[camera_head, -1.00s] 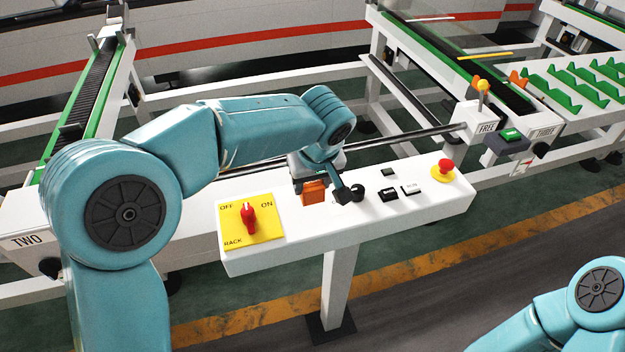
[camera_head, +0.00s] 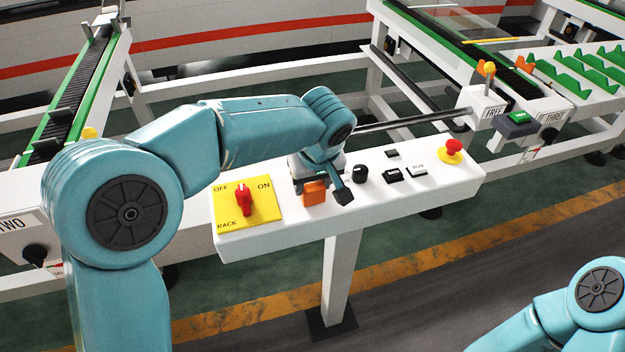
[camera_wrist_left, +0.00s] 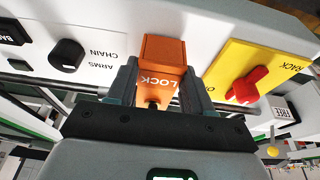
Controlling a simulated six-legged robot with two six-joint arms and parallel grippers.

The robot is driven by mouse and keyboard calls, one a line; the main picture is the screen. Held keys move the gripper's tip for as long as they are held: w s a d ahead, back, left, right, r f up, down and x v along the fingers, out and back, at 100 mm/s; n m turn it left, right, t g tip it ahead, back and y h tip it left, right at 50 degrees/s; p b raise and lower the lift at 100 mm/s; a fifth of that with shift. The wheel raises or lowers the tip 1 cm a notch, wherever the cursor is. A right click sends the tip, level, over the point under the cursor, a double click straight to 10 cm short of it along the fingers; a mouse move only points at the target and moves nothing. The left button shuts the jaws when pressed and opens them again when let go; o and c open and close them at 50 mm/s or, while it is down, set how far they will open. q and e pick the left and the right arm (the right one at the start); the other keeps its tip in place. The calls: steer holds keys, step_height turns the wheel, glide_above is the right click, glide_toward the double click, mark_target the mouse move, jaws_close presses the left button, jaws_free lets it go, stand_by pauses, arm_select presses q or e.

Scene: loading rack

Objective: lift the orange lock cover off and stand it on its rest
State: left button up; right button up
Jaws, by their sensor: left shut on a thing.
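The orange lock cover (camera_head: 314,192) shows at the middle of the white control panel (camera_head: 290,228), to the right of the yellow rack plate. My left gripper (camera_head: 320,186) is over it, shut on it. In the left wrist view the cover (camera_wrist_left: 163,52), marked LOCK, sits between the two fingers (camera_wrist_left: 160,88). I cannot tell whether its underside touches the panel. I cannot make out the rest for the cover. My right gripper is out of view; only part of that arm shows at the lower right.
A red rotary switch (camera_head: 243,199) on a yellow plate (camera_head: 263,208) is left of the cover. A black knob (camera_head: 360,173), black and white buttons (camera_head: 416,171) and a red stop button (camera_head: 453,147) are to its right. Green-edged conveyors stand behind.

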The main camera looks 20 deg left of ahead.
arm_select(q)
steer(key=shift+f, duration=0.1)
steer(key=o, duration=1.2)
steer(key=shift+o, duration=0.2)
steer(key=v, duration=1.6)
steer(key=shift+r+p, duration=0.2)
steer(key=shift+p, duration=0.1)
steer(key=shift+s, duration=0.15)
